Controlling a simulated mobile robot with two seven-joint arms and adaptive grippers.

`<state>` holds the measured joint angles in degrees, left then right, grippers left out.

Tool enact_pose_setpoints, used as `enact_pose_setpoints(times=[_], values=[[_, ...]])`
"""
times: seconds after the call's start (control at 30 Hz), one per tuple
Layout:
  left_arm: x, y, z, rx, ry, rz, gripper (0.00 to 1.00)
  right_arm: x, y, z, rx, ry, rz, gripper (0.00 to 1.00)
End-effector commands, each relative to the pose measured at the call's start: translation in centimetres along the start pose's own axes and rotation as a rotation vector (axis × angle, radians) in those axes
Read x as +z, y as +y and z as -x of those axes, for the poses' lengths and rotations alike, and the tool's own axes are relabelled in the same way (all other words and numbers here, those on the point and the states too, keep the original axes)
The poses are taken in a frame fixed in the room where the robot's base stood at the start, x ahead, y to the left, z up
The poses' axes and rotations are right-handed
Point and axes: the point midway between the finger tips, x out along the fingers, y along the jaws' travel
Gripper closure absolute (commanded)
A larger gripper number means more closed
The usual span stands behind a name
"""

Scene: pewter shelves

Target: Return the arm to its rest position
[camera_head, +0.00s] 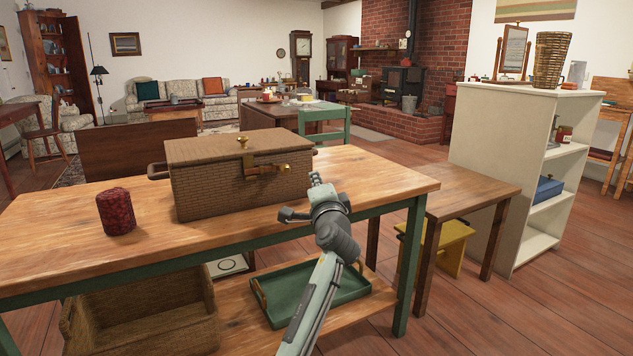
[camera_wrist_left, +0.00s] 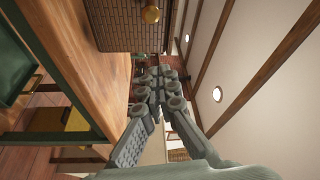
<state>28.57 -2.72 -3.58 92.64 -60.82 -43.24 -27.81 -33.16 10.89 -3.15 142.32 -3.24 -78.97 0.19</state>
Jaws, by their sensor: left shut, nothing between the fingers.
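My left gripper (camera_head: 316,181) is in the head view, above the front right part of the wooden worktable (camera_head: 390,184), with its arm coming up from the bottom edge. It is just right of a lidded wicker chest (camera_head: 215,186) with brass fittings; I cannot tell whether they touch. In the left wrist view, which is turned sideways, the gripper fingers (camera_wrist_left: 160,78) are together with nothing between them. My right gripper is not in view.
A dark red woven cylinder (camera_head: 116,212) stands left of the chest. A green tray (camera_head: 340,296) and a wicker basket (camera_head: 180,318) are on the lower shelf. A side table (camera_head: 470,190), yellow stool (camera_head: 452,238) and cream shelf unit (camera_head: 495,150) stand right. The worktable's right end is clear.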

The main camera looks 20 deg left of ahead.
Motion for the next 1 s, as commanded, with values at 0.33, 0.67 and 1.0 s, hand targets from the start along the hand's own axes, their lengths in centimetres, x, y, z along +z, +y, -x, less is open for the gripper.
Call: enact_pose_setpoints(times=[0.33, 0.67, 1.0], values=[[1.3, 2.0, 0.6, 0.045, -0.012, 0.023, 1.00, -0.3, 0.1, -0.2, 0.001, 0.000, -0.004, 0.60], [12.8, 18.2, 10.5, 0.474, -0.180, 0.262, 1.00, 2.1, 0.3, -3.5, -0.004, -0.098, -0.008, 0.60], [24.5, 29.2, 30.0, 0.957, -0.499, 0.477, 1.00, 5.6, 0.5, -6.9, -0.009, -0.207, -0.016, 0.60]])
